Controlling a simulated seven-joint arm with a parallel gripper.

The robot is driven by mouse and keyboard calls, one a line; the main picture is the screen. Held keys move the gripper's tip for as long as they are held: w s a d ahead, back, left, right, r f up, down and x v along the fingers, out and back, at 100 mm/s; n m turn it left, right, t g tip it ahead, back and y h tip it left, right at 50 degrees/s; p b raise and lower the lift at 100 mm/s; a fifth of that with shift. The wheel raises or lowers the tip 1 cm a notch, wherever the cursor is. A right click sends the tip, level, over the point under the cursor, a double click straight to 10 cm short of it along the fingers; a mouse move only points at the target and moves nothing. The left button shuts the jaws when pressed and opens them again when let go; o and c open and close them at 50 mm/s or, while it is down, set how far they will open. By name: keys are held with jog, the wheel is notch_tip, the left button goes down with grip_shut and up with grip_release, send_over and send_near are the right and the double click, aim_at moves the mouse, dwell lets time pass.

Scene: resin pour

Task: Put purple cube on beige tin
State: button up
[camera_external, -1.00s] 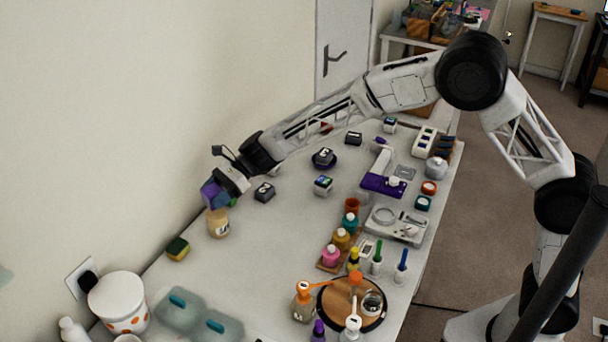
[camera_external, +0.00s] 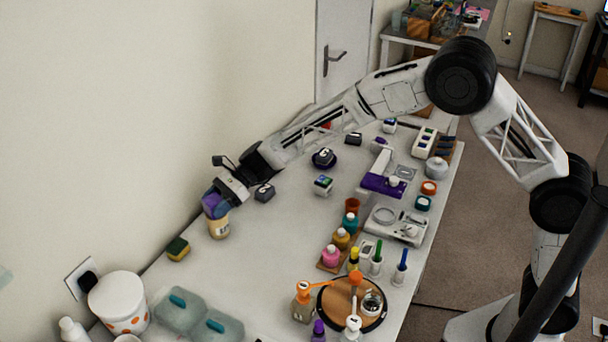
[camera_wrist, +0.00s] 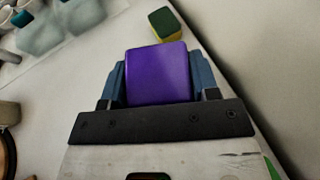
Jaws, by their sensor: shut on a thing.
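The purple cube (camera_wrist: 158,74) is held between the blue fingers of my gripper (camera_wrist: 160,85) in the wrist view. In the external view the purple cube (camera_external: 213,206) is at the top of the beige tin (camera_external: 218,228), with my gripper (camera_external: 216,199) just above the tin. The cube looks to be at or just over the tin's lid; whether it touches cannot be told. The tin stands upright near the wall side of the white table. The cube and gripper hide the tin in the wrist view.
A green and yellow sponge (camera_external: 178,248) lies left of the tin. A dark numbered cube (camera_external: 264,192) sits close to the right of my gripper.

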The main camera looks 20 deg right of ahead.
jog(key=shift+f, duration=0.1)
jog(key=o, duration=1)
jog(key=v, duration=1.2)
jog(key=shift+w, duration=0.1)
jog(key=shift+d, duration=0.1)
dwell(0.5)
